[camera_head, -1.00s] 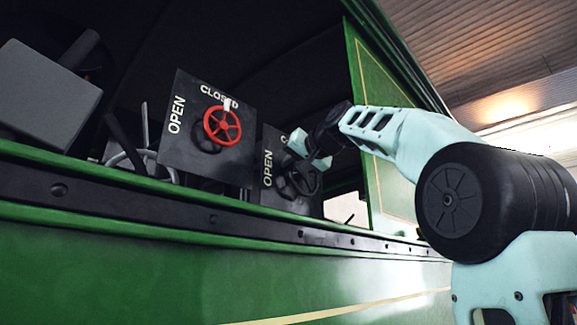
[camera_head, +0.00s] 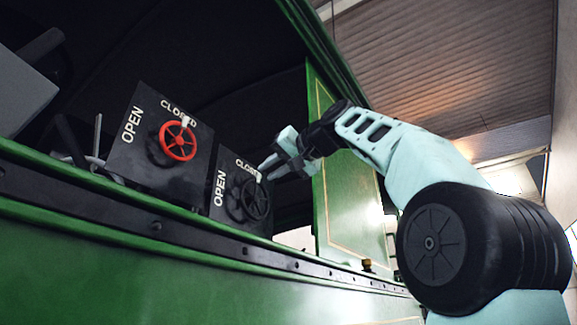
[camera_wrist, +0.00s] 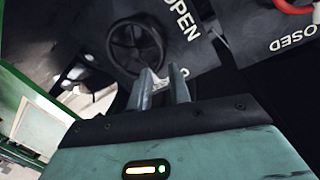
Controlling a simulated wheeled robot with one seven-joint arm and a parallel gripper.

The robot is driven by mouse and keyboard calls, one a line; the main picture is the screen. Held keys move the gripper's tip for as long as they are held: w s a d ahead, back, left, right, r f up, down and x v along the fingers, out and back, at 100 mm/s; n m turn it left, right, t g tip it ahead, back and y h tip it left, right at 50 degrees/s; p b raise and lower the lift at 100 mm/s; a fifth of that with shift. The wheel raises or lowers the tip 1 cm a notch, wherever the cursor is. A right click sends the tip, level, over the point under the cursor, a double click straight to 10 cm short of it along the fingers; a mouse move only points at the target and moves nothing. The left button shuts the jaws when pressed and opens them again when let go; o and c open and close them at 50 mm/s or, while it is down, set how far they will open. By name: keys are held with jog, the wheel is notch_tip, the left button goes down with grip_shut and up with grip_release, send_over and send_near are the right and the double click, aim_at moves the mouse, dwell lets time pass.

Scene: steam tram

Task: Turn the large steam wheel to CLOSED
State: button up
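A black spoked wheel (camera_head: 255,198), which looks like the larger of two, sits on a dark panel marked OPEN at left and CLOSED at top. Its white marker (camera_head: 258,176) is at the CLOSED lettering. My gripper (camera_head: 268,169) is at the upper right of this wheel, fingertips close to the marker; I cannot tell whether they touch it. In the wrist view the black wheel (camera_wrist: 135,45) lies just beyond my fingers (camera_wrist: 162,76). They are apart, with a small white piece showing between them. The CLOSED word is partly hidden by my gripper.
A smaller-looking red wheel (camera_head: 178,142) with a white marker near CLOSED is on the neighbouring panel (camera_head: 128,160) at left. The green tram side (camera_head: 150,270) with its dark ledge runs below. A green pillar panel (camera_head: 345,200) stands right of my gripper.

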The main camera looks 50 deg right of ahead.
jog(key=s, duration=0.5)
jog(key=shift+s+a+r, duration=0.3)
jog(key=shift+a, duration=0.1)
jog(key=shift+s, duration=0.1)
